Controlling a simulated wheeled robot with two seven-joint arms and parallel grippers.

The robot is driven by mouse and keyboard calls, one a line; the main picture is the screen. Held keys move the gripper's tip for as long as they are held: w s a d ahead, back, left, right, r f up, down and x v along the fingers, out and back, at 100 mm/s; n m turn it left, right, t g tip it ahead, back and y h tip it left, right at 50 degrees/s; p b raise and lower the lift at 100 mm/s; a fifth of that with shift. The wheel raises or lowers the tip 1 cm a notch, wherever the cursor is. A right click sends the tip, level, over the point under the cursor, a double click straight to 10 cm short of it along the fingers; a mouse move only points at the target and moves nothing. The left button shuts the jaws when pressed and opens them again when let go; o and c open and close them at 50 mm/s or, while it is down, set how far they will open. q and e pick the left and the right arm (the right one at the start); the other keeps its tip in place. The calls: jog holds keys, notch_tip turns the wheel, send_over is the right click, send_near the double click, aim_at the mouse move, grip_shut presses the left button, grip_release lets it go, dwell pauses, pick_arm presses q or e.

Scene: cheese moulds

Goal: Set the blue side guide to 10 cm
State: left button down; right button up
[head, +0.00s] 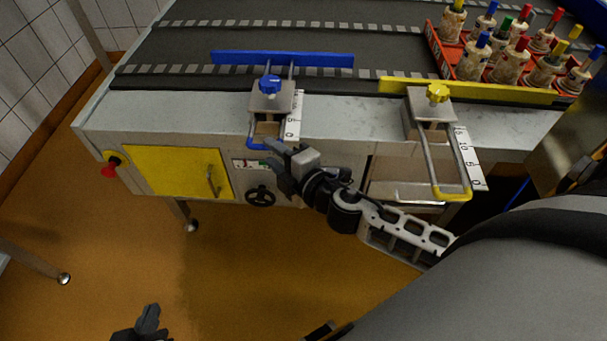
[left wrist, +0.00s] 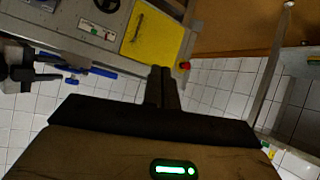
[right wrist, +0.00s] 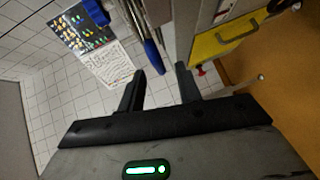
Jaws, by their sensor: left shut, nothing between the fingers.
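The blue side guide (head: 325,61) lies along the near edge of the conveyor, with a blue knob (head: 270,84) on its clamp block and a blue pull handle (head: 256,146) at the front. A white scale (head: 291,120) runs beside the block; its exact reading is too small to tell. My right gripper (head: 271,163) is open just in front of the handle. In the right wrist view a blue bar (right wrist: 153,55) shows between and beyond the fingertips, not clamped. My left gripper (head: 150,318) is shut and empty, low over the floor at the bottom left.
A yellow guide (head: 500,90) with a yellow knob (head: 437,93) stands to the right. A red crate (head: 437,50) of bottles sits on the belt. The cabinet front has a yellow door (head: 175,172), a red button (head: 109,170) and a black handwheel (head: 260,196).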

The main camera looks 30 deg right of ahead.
pick_arm(q)
jog(key=shift+d+f+b, duration=0.1)
jog(key=shift+f+b, duration=0.05)
jog(key=shift+b, duration=0.6)
pick_arm(e)
jog(key=v, duration=1)
pick_arm(q)
jog(key=shift+f, duration=0.1)
pick_arm(e)
jog(key=shift+a+f, duration=0.1)
pick_arm(q)
jog(key=r+p, duration=0.1)
jog(key=p, duration=0.1)
jog(key=shift+a+p, duration=0.2)
jog(key=shift+p, duration=0.2)
pick_arm(e)
jog(key=s+a+f+m+g, duration=0.5)
jog(key=s+a+f+m, duration=0.1)
jog(key=m, duration=1)
jog(key=shift+a+m, duration=0.25)
jog(key=shift+m, duration=0.05)
jog(key=shift+o, duration=0.3)
jog(key=shift+f, duration=0.1)
pick_arm(q)
jog(key=shift+a, duration=0.1)
pick_arm(e)
jog(key=shift+a, duration=0.1)
